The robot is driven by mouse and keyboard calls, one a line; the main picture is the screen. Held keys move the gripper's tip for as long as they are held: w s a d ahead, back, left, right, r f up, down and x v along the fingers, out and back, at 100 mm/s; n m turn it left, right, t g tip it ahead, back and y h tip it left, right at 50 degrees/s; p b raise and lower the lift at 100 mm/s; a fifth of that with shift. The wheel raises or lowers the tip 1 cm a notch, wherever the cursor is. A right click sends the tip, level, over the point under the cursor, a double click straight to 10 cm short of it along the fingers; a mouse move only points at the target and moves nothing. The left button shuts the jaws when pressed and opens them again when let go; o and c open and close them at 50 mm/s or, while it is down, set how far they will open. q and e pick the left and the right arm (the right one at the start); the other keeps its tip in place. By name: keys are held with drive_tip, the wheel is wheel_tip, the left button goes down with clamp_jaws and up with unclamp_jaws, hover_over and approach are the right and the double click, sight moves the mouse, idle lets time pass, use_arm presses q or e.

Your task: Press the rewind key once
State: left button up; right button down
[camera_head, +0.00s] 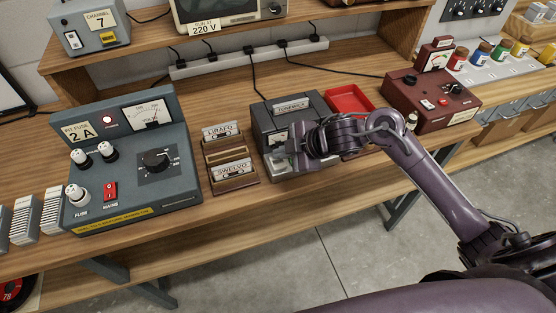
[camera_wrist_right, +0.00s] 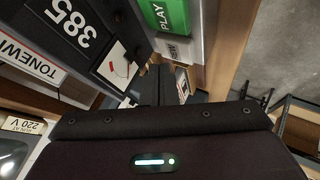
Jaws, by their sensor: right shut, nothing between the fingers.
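The grey tape deck (camera_head: 264,122) with a TONEWICK label stands on the bench in the head view. Its counter reading 385 (camera_wrist_right: 72,22), its needle meter (camera_wrist_right: 116,66) and its green PLAY key (camera_wrist_right: 168,14) show in the right wrist view. The pale rewind key (camera_wrist_right: 178,48), marked REW, is beside PLAY. My right gripper (camera_head: 284,150) is shut and empty over the deck's front keys. Its dark fingers also show in the right wrist view (camera_wrist_right: 150,92), close to the rewind key; I cannot tell whether they touch it. My left gripper is out of view.
A wooden cassette rack (camera_head: 229,168) stands left of the deck, and a blue-grey fuse unit (camera_head: 130,185) further left. A red tray (camera_head: 348,99) and a dark red instrument box (camera_head: 432,98) are to the right. A shelf (camera_head: 120,52) runs above behind.

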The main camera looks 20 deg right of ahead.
sight(282, 163)
drive_tip(key=shift+f, duration=0.15)
idle(0.5)
drive_tip(key=shift+f, duration=0.3)
drive_tip(key=shift+f+b, duration=0.45)
idle(0.6)
idle(0.3)
drive_tip(key=shift+r+p, duration=0.85)
drive_tip(key=shift+p, duration=0.1)
wheel_tip(282, 163, up, 5)
drive_tip(key=p, duration=0.5)
drive_tip(key=shift+r, duration=0.1)
drive_tip(key=shift+a, duration=0.1)
idle(0.3)
